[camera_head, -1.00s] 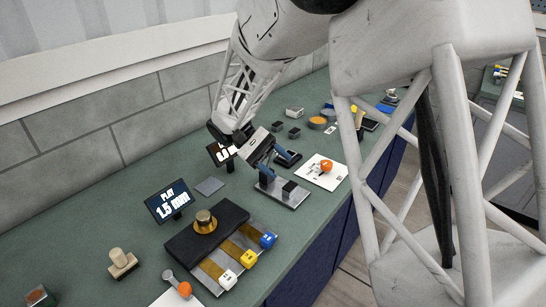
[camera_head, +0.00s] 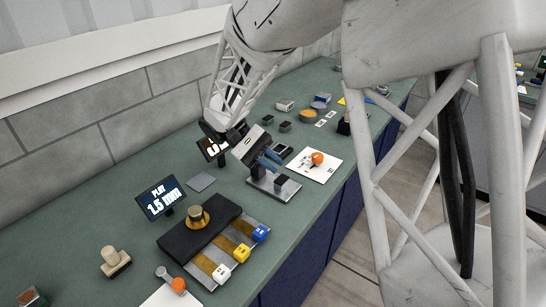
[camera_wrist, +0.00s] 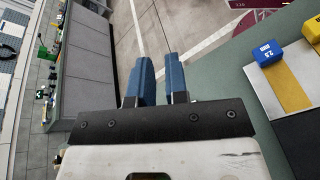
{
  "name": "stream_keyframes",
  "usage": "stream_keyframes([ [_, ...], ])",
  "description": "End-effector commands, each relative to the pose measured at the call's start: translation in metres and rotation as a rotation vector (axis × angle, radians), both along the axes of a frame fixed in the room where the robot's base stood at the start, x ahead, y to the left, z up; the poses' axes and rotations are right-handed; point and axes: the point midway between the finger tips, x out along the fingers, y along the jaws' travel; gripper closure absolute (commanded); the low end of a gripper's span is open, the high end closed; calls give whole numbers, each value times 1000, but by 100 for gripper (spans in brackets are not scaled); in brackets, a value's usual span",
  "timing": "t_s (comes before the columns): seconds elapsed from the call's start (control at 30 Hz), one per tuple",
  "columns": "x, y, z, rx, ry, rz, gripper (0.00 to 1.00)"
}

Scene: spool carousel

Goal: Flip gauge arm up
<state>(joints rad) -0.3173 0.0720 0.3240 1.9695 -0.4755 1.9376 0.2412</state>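My gripper (camera_head: 268,163) has two blue fingers and hangs over the grey plate (camera_head: 290,191) with a dark block (camera_head: 281,183) on it. In the wrist view the fingers of my gripper (camera_wrist: 160,80) are apart with nothing between them, so it is open. Contact with the plate cannot be told. I cannot tell for sure which part is the gauge arm. A lever with an orange knob (camera_head: 178,285) lies on a white plate at the front. Another orange knob (camera_head: 317,158) sits on a white plate right of my gripper.
A second display (camera_head: 211,149) is partly hidden by my gripper. A wooden-handled stamp (camera_head: 114,261) stands at front left.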

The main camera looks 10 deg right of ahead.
Motion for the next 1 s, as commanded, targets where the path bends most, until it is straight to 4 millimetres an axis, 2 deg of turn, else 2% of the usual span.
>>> stream_keyframes([
  [0.03, -3, -3, 2, 11, -9, -3, 93],
  [0.1, -8, -7, 5, 34, -27, -10, 100],
  [0.27, -25, -20, 14, 108, -89, -26, 100],
  [0.6, -72, -50, 30, 302, -272, -64, 100],
  [1.0, -126, -73, 41, 505, -522, -102, 100],
])
